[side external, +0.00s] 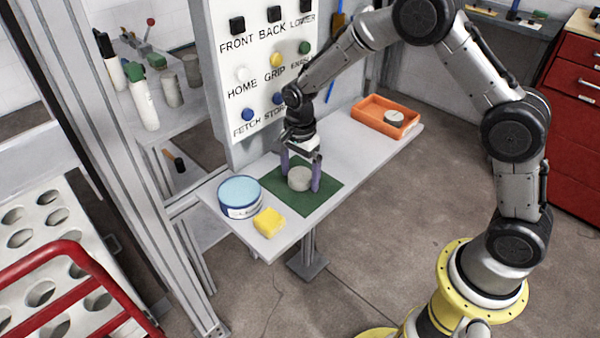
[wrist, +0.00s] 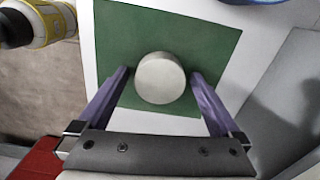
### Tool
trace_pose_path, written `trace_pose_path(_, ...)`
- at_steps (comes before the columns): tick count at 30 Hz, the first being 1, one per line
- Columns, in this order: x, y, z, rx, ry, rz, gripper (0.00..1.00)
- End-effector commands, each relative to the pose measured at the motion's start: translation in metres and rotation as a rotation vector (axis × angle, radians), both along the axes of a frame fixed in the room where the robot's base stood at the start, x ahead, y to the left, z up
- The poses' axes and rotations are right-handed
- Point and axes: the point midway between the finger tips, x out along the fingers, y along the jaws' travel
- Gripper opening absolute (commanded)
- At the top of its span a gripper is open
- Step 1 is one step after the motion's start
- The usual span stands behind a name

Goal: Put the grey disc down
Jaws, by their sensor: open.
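The grey disc (side external: 299,179) sits on the green mat (side external: 321,199) on the narrow light-grey table. In the wrist view the disc (wrist: 160,78) lies between my two purple fingers, with a narrow gap at each side, and the green mat (wrist: 205,38) shows around it. My gripper (side external: 301,186) is open, pointing down, with a finger on either side of the disc. In the wrist view my gripper (wrist: 160,75) shows both fingers apart. Whether the disc's underside lies flat on the mat is hidden, but it looks level.
A blue-topped round tin (side external: 240,197) and a yellow block (side external: 268,222) stand left of the mat. An orange tray (side external: 368,111) with a grey round piece in it is at the table's far right. A button panel (side external: 225,70) rises close behind my gripper.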

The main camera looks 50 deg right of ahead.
Motion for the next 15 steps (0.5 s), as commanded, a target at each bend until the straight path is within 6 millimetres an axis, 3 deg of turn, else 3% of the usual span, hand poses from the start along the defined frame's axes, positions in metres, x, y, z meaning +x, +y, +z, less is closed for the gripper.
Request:
trace_pose_path(5,0.001,0.000,0.010,0.000,-0.003,0.000,1.00)
trace_pose_path(15,0.001,0.000,0.077,0.001,-0.007,0.000,1.00)
